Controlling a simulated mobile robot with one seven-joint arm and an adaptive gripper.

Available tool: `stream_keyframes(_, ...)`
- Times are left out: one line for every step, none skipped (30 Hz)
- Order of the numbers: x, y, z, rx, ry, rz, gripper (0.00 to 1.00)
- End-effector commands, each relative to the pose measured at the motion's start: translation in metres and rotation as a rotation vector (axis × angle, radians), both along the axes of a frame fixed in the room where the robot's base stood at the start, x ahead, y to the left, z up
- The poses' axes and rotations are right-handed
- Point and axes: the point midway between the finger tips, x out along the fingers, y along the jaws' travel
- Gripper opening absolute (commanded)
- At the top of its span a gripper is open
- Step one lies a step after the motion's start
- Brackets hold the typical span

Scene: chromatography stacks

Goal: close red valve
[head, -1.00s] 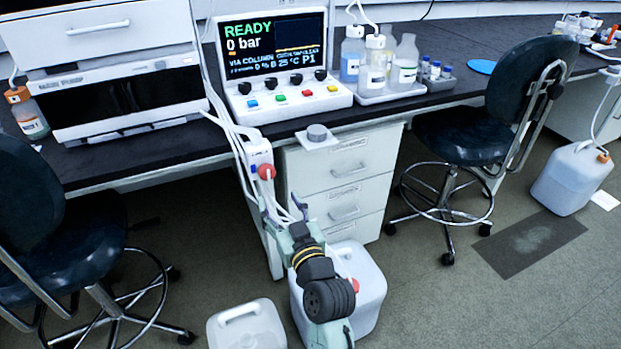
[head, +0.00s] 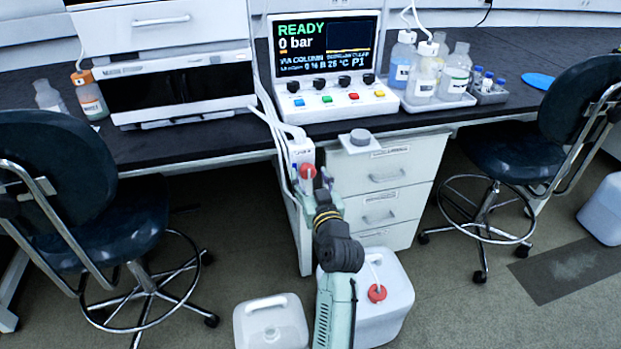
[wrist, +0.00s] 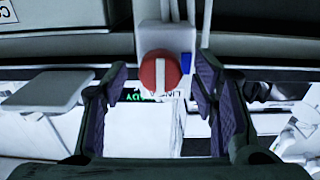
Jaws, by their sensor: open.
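The red valve (head: 307,171) is a round red knob on the white upright panel under the bench edge. In the wrist view the red valve (wrist: 146,76) faces me, with a white bar across it standing upright in the picture. My gripper (head: 323,192) is just in front of the valve, slightly right and below it in the head view. In the wrist view my gripper (wrist: 161,68) is open, with one dark finger on each side of the knob. Nothing is held between the fingers. I cannot tell whether the fingers touch the knob.
A blue tab (wrist: 187,63) sits right beside the valve in the wrist view. White tubes (head: 268,115) run down to the panel. A drawer unit (head: 385,185) stands to the right, white jugs (head: 270,322) below, and chairs (head: 75,190) on both sides.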

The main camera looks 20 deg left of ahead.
Motion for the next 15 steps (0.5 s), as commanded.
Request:
stream_keyframes(-0.0001,-0.0001,0.0000,0.000,0.000,0.000,0.54)
stream_keyframes(-0.0001,-0.0001,-0.0001,0.000,0.000,0.000,0.54)
stream_keyframes(-0.0002,-0.0001,-0.0001,0.000,0.000,0.000,0.54)
stream_keyframes(-0.0002,-0.0001,-0.0001,0.000,0.000,0.000,0.53)
stream_keyframes(-0.0002,-0.0001,-0.0001,0.000,0.000,0.000,0.51)
stream_keyframes(-0.0002,-0.0001,-0.0001,0.000,0.000,0.000,0.48)
stream_keyframes(-0.0003,-0.0001,0.0000,0.000,0.000,0.000,0.46)
stream_keyframes(-0.0003,-0.0001,0.0000,0.000,0.000,0.000,0.44)
stream_keyframes(-0.0003,-0.0001,0.0000,0.000,0.000,0.000,0.41)
stream_keyframes(-0.0003,-0.0001,0.0000,0.000,0.000,0.000,0.40)
stream_keyframes(-0.0003,-0.0001,-0.0001,0.000,0.000,0.000,0.38)
stream_keyframes(-0.0003,-0.0001,0.0000,0.000,0.000,0.000,0.35)
stream_keyframes(-0.0004,-0.0001,0.0000,0.000,0.000,0.000,0.33)
stream_keyframes(-0.0004,-0.0001,0.0000,0.000,0.000,0.000,0.31)
stream_keyframes(-0.0004,-0.0001,0.0000,0.000,0.000,0.000,0.28)
